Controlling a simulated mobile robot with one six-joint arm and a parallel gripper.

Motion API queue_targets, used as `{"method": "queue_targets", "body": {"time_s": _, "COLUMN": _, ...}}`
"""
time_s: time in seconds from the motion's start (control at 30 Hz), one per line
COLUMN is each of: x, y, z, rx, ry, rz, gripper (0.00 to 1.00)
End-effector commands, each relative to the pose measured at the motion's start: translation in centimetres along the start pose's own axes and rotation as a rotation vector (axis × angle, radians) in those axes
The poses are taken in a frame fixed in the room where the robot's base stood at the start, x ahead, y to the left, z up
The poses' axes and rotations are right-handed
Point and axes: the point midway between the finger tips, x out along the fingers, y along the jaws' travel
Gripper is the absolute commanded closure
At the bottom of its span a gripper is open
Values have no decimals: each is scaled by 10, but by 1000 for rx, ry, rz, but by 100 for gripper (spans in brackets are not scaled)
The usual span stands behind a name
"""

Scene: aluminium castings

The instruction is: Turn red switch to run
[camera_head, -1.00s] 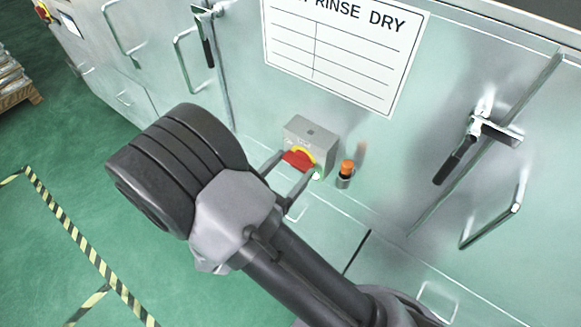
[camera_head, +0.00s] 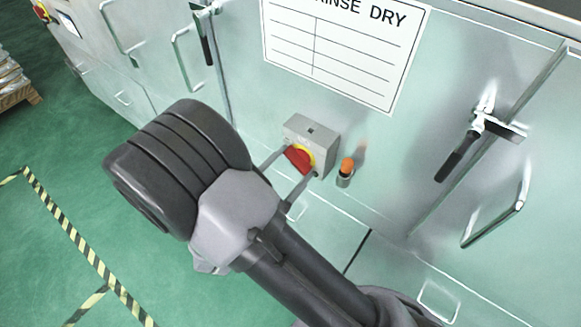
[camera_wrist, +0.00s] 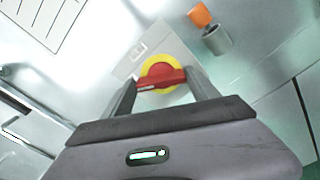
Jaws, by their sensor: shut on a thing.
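The red switch (camera_head: 299,158) sits on a yellow disc on the front of a grey box (camera_head: 312,137) fixed to the machine panel. It also shows in the wrist view (camera_wrist: 161,78), where its red handle lies nearly level across the picture. My gripper (camera_head: 302,161) is shut on the red handle, one finger at each end of it. In the wrist view the fingers (camera_wrist: 161,83) reach the handle from left and right. The labels on the box are too small to read.
An orange-topped beacon (camera_head: 346,167) stands just right of the switch box. A door latch handle (camera_head: 462,152) and a pull handle (camera_head: 497,222) are farther right. A white sign (camera_head: 345,50) is above. Striped floor tape (camera_head: 75,240) runs at the left.

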Motion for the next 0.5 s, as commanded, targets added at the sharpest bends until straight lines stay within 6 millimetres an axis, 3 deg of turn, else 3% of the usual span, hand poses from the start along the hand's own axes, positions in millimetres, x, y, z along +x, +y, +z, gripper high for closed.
{"method": "queue_targets", "body": {"time_s": 0.5, "x": 0, "y": -4, "z": -2, "rx": 487, "ry": 0, "rz": 0, "gripper": 71}}
